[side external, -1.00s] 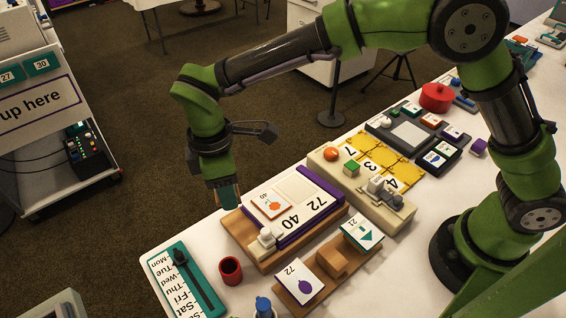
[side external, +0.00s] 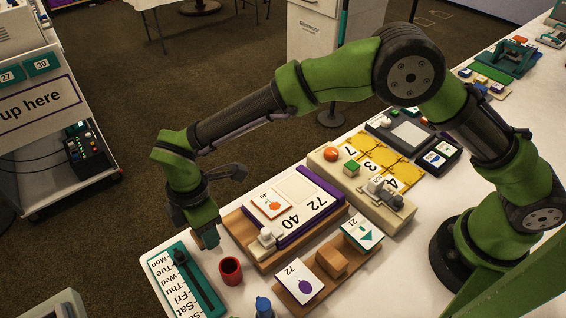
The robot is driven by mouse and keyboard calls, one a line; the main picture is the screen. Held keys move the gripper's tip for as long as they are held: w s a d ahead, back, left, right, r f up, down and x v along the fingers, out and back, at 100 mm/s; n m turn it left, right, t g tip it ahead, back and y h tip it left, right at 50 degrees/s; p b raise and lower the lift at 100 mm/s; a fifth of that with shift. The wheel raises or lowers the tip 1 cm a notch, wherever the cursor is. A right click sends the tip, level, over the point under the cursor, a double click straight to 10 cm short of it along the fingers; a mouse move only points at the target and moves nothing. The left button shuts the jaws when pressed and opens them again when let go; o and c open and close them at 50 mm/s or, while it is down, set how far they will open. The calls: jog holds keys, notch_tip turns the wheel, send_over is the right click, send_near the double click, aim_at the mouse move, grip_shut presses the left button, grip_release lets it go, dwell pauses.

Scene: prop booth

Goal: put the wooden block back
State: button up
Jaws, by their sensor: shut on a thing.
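A tan wooden block (side external: 331,262) sits on the brown wooden tray (side external: 312,284), between a white card with a purple shape (side external: 299,281) and a teal-and-white card (side external: 362,231). My gripper (side external: 210,239) points down, left of that block and apart from it. It is near the table's edge, between the weekday strip (side external: 186,285) and the wooden board (side external: 238,226). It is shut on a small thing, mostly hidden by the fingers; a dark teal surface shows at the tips. I cannot tell what the held thing is.
A red cup (side external: 230,270) stands just below my gripper in the picture, and a blue-topped piece (side external: 264,306) stands at the front. The purple-edged panel (side external: 300,208) lies to the right.

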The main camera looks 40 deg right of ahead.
jog(key=shift+f, duration=1.1)
jog(key=shift+f, duration=0.2)
jog(key=o, duration=0.9)
jog(key=shift+o, duration=0.2)
jog(key=shift+r, duration=0.15)
